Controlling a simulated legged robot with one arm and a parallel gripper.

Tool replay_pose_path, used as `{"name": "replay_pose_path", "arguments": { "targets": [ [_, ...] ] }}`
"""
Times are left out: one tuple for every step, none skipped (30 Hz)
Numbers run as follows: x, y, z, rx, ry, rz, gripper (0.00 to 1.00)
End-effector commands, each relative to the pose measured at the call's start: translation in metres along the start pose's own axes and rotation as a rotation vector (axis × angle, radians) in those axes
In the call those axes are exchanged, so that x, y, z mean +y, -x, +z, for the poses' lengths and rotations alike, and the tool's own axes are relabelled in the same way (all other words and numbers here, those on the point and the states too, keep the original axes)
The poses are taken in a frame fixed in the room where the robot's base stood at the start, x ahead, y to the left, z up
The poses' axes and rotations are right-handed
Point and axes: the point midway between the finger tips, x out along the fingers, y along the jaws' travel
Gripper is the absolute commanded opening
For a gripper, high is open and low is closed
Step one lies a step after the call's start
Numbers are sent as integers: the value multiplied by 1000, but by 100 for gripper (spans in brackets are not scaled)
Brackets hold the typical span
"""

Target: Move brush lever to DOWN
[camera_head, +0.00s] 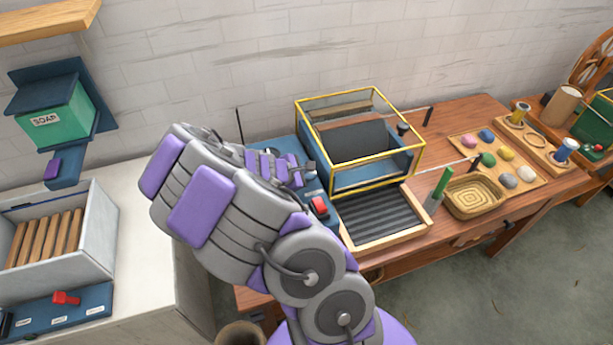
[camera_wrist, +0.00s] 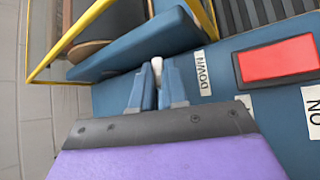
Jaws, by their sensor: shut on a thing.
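My gripper (camera_wrist: 157,88) is shut on the brush lever (camera_wrist: 157,63) in the wrist view; only the lever's pale tip shows between the fingers. The lever is beside the white DOWN label (camera_wrist: 203,72) on the blue panel. In the head view, my gripper (camera_head: 310,170) is at the left side of the blue machine with the yellow frame (camera_head: 360,92), and my arm hides the lever and much of the panel.
A red switch (camera_wrist: 278,60) lies right of the DOWN label, with an ON label (camera_wrist: 314,104) near it. A ribbed tray (camera_head: 380,218) is in front of the machine. A green-handled tool (camera_head: 440,188), a woven basket (camera_head: 474,197) and a tray of coloured wool (camera_head: 515,160) stand to the right.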

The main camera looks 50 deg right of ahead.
Motion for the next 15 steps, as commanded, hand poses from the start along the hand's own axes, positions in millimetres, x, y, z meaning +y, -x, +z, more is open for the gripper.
{"name": "replay_pose_path", "arguments": {
  "targets": [
    [0, 0, 0, -1, -1, 0, 0],
    [0, 0, 0, -1, -2, 1, 0],
    [0, 0, 0, -1, -2, 1, 0],
    [0, 0, 0, -1, -2, 1, 0],
    [0, 0, 0, -1, -2, 1, 0],
    [0, 0, 0, 0, -2, 0, 0],
    [-1, 0, 0, 0, -3, 0, 0],
    [-1, 0, 0, 0, -3, 0, 0],
    [-1, 0, 0, 0, -3, 0, 0],
    [-1, 0, 0, 0, -3, 0, 0],
    [-1, 0, 0, 0, -3, 0, 14],
    [-1, 0, 0, 0, -3, 0, 17],
    [-1, 0, 0, 0, -3, 0, 20],
    [-1, 0, 0, 0, -3, 0, 23],
    [-1, 0, 0, 0, -3, 0, 27]
  ]
}}
